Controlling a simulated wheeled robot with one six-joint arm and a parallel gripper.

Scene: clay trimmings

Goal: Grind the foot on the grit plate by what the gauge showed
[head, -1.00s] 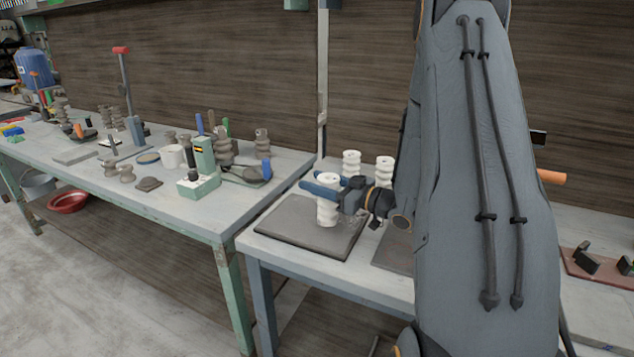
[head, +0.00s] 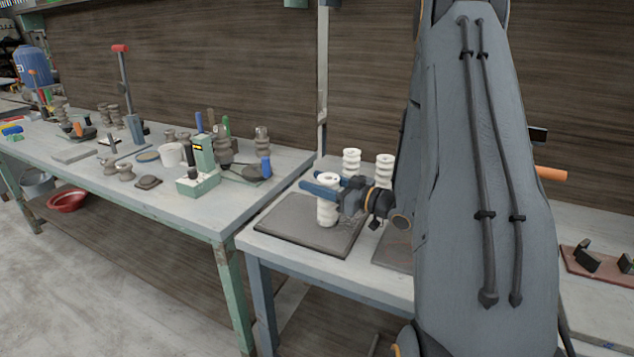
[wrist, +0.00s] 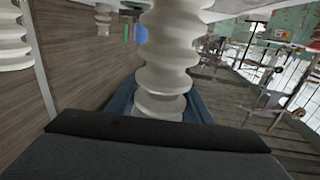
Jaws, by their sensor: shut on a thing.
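My gripper (head: 330,190) is shut on a white ribbed piece (head: 327,211), which stands upright over the dark grit plate (head: 290,232) on the near bench. The blue fingers lie on either side of its upper part. I cannot tell whether its foot touches the plate or hangs just above it. In the wrist view the held white piece (wrist: 175,65) fills the middle, between the blue fingers. A green gauge-like device (head: 203,160) stands on the left bench; I cannot read any value on it.
Two more white ribbed pieces (head: 351,161) (head: 385,170) stand behind my gripper. A second dark plate (head: 388,257) lies partly hidden by my arm. The left bench holds several grey ribbed pieces, tools and a white cup (head: 171,154). The grit plate's front left is bare.

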